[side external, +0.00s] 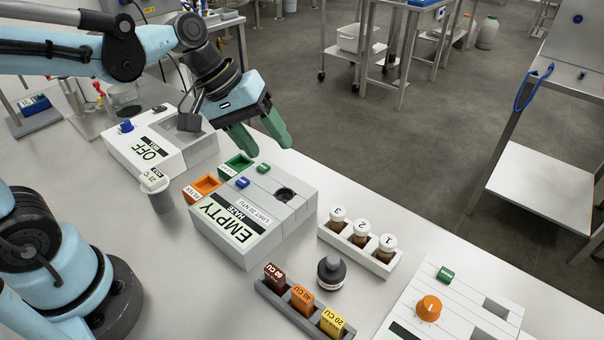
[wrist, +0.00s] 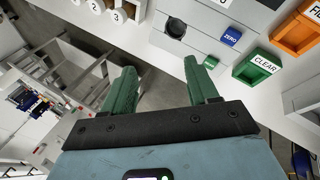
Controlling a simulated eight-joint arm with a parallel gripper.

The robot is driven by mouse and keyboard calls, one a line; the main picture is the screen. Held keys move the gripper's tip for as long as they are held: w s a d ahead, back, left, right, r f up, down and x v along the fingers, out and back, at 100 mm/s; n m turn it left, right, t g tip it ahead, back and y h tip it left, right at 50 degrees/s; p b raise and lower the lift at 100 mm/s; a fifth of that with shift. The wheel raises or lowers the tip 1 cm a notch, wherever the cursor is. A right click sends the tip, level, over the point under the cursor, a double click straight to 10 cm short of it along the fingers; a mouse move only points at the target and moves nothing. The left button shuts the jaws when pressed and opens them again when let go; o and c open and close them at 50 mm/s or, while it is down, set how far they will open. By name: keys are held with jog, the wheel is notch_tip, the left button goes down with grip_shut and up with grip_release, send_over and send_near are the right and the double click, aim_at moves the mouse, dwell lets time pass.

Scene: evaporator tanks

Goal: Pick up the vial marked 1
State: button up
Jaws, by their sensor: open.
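The vial marked 1 (side external: 387,246) stands upright at the right end of a white rack (side external: 349,249), its white cap up. Vials marked 2 (side external: 361,232) and 3 (side external: 337,217) stand to its left in the same rack. In the wrist view, vials 2 (wrist: 96,6) and 3 (wrist: 118,17) show at the top edge; I cannot make out the 1 there. My gripper (side external: 262,142), with green fingers, is open and empty. It hangs beyond the meter, well to the left of the rack. Its fingers also show in the wrist view (wrist: 163,86).
The meter reading EMPTY (side external: 262,217) lies between my gripper and the rack. A dark bottle (side external: 331,272) and a holder with colour blocks (side external: 303,298) stand in front of the rack. A box with an orange knob (side external: 429,308) is to its right. The bench's far edge is close behind the rack.

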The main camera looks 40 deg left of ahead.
jog(key=w+d+f+n+g+h, duration=0.1)
jog(key=w+d+n+g+h, duration=0.35)
jog(key=w+d, duration=0.2)
jog(key=n+g+h, duration=0.3)
jog(key=g+h, duration=0.1)
jog(key=g, duration=0.1)
send_near(385, 251)
jog(key=shift+d+n, duration=0.25)
jog(key=shift+d, duration=0.5)
jog(key=shift+t+h, duration=0.25)
jog(key=shift+x, duration=2.65)
jog(key=shift+o, duration=0.2)
jog(key=shift+w+f, duration=0.15)
